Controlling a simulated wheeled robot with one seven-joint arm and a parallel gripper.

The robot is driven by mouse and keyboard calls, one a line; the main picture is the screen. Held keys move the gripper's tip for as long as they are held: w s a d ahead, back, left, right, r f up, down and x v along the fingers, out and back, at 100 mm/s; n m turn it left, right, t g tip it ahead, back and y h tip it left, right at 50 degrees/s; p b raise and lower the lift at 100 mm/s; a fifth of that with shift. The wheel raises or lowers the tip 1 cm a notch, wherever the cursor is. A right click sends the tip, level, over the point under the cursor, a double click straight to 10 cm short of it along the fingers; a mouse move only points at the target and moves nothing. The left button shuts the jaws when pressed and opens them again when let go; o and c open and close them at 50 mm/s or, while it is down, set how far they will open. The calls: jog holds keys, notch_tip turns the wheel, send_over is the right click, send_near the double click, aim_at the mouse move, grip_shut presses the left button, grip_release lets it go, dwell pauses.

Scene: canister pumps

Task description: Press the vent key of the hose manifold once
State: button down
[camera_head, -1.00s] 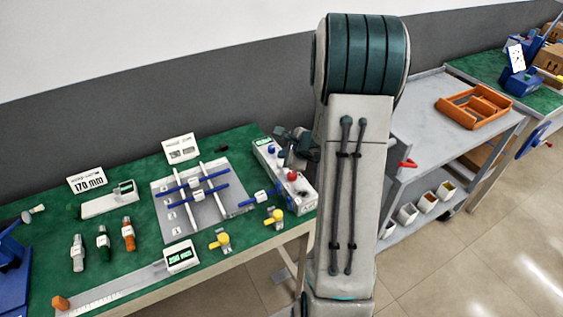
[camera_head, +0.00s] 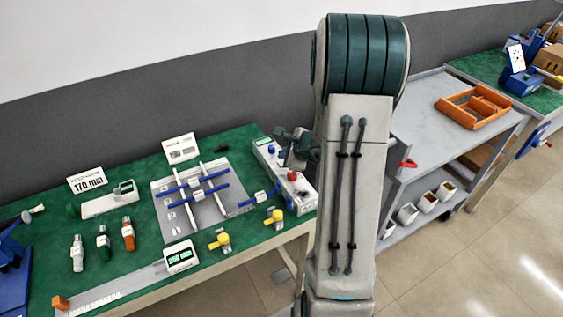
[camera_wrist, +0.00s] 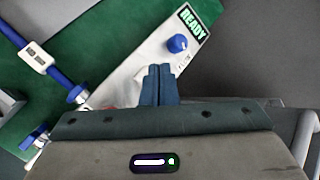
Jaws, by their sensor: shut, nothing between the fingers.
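The hose manifold (camera_head: 301,203) is a long pale box at the right end of the green bench. In the wrist view the manifold (camera_wrist: 128,72) has a display reading READY (camera_wrist: 192,21) and a blue knob (camera_wrist: 177,43). A red knob (camera_head: 292,175) shows on it in the head view. My gripper (camera_wrist: 158,68) is shut and empty, its blue-grey fingertips over the manifold's face, just short of the blue knob. A pale rounded part lies beside the fingers, partly covered. I cannot make out which part is the vent key, or whether the fingertips touch anything.
A plate with blue rods (camera_head: 163,218) lies left of the manifold. Yellow valves (camera_head: 273,216) stand near the bench's front edge. A grey cart (camera_head: 408,140) with an orange tray (camera_head: 473,105) stands right of my arm.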

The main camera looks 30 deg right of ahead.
jog(key=shift+f, duration=0.1)
jog(key=shift+f+b, duration=0.35)
jog(key=shift+b, duration=0.4)
jog(key=shift+f+b, duration=0.5)
jog(key=shift+b, duration=0.1)
dwell(0.5)
jog(key=shift+r, duration=0.15)
jog(key=shift+r+p, duration=0.55)
jog(key=shift+r, duration=0.25)
jog(key=shift+r+p, duration=1.9)
jog(key=shift+r, duration=0.65)
jog(key=shift+f, duration=0.1)
